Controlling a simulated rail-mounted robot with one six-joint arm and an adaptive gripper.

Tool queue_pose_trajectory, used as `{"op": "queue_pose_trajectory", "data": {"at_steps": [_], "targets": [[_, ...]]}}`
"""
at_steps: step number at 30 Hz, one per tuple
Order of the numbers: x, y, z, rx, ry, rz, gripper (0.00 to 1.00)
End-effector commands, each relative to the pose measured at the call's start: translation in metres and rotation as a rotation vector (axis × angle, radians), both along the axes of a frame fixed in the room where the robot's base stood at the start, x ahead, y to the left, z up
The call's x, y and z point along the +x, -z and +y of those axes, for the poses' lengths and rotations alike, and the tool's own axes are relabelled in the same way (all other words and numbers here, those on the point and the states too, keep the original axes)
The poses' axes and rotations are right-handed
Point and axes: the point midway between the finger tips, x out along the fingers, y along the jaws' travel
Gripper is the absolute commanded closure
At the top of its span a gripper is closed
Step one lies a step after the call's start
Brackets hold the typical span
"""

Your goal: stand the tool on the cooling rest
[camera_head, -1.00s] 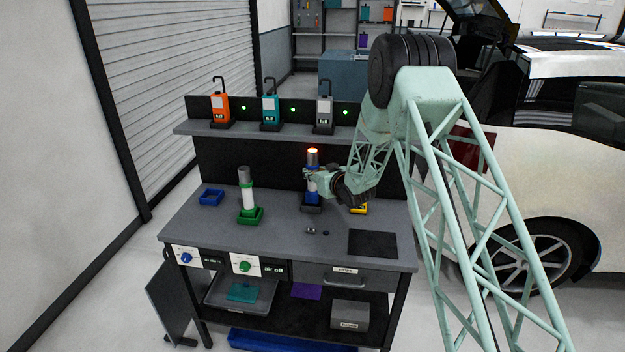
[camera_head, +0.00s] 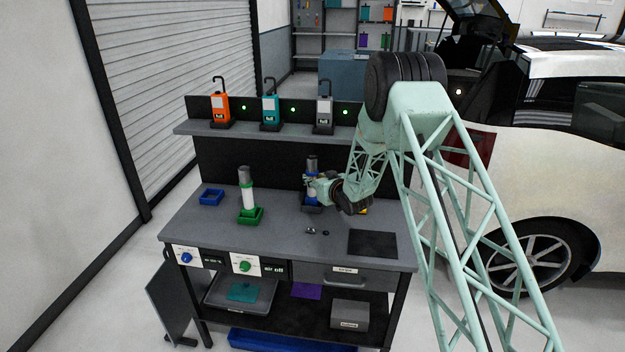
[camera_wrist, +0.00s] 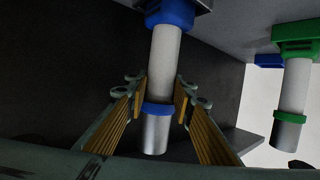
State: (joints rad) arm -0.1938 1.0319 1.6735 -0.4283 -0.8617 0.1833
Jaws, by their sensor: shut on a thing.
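The blue-banded tool (camera_head: 311,165) is an upright white cylinder with a metal tip, over a dark tray-like rest (camera_head: 311,209) at the right rear of the bench. My gripper (camera_head: 316,186) is at its middle from the right. In the wrist view my gripper (camera_wrist: 158,103) has its two ribbed yellow-brown fingers either side of the white body (camera_wrist: 164,62), near the blue band. The tool's blue foot is at the dark rest at the top of that view; whether it is fully seated I cannot tell. A similar green-banded tool (camera_head: 247,199) stands in a green rest (camera_head: 250,216).
An empty blue tray (camera_head: 211,197) is at the bench's left rear. A dark mat (camera_head: 372,243) and small round parts (camera_head: 311,231) lie at the front right. Orange, teal and grey devices stand on the shelf (camera_head: 250,130). The front middle of the bench is clear.

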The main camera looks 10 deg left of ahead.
Motion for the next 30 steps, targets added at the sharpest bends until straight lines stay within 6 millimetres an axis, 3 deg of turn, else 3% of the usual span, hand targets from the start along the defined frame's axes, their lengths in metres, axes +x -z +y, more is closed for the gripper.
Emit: {"op": "queue_pose_trajectory", "data": {"at_steps": [15,16,20,30], "targets": [[0.0006,0.0025,0.0002,0.002,0.0,-0.003,1.0],[-0.0001,0.0043,0.0,0.0,0.0,0.0,0.77],[-0.0001,0.0034,0.0001,0.0,0.0,0.0,0.65],[-0.0001,0.0032,0.0,0.0,0.0,0.0,0.64]]}}
